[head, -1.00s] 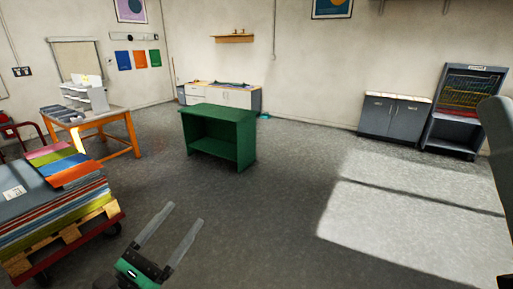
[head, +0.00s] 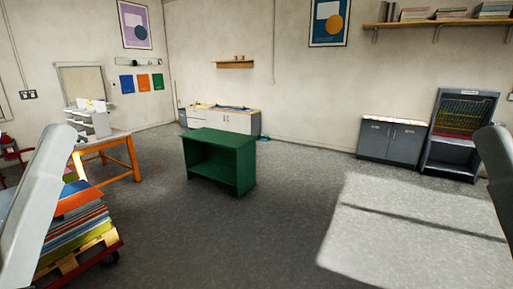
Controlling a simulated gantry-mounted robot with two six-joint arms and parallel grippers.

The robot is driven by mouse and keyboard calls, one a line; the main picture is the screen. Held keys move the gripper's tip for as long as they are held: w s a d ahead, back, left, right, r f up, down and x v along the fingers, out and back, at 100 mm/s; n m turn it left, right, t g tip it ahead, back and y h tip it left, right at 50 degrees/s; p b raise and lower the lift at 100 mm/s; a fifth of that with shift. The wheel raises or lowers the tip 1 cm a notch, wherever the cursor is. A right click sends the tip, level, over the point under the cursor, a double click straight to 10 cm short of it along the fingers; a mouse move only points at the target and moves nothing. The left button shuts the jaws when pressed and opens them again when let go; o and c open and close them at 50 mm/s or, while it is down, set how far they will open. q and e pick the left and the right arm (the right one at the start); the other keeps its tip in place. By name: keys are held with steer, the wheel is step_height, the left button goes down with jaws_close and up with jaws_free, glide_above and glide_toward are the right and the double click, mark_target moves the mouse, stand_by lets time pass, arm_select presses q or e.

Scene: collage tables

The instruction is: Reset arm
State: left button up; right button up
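My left arm stands as a grey link at the left edge of the head view, in front of the stacked coloured sheets. Its gripper is out of the picture. A piece of my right arm shows at the right edge, and its gripper is out of the picture too. No gripper or held object is visible. A green table (head: 219,147) with an open shelf stands alone in the middle of the floor.
A pallet cart with coloured sheets (head: 77,228) is at the lower left, partly hidden. An orange-legged table (head: 133,160) stands behind it. A grey cabinet (head: 391,138) and a rack (head: 456,135) stand along the back right wall. The centre and right floor is clear.

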step_height(320, 180, up, 32)
steer(key=p, duration=2.9)
steer(key=shift+r, duration=0.25)
steer(key=shift+w+f, duration=0.1)
